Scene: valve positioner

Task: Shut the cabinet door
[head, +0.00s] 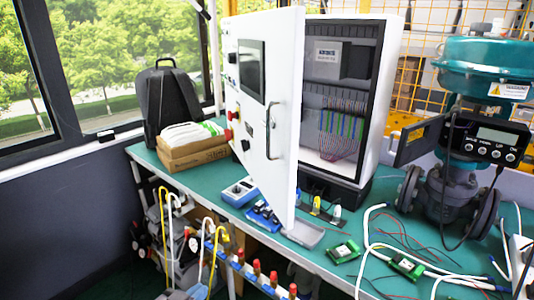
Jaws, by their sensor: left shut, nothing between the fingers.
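The grey-white cabinet (372,100) stands on the green bench in the middle of the view. Its white door (285,110) is swung wide open toward me and to the left, leaving the inside visible. A dark bar handle (270,132) shows on the door's outer face, along with a dark screen (251,70). My right gripper is not in view.
The green bench (218,172) holds boxes (192,148), a black backpack (166,98), blue tools, small green circuit boards (343,251) and loose cables. A teal valve (485,65) stands at right. Hoses and a manifold (240,265) are in front of the bench, below the door.

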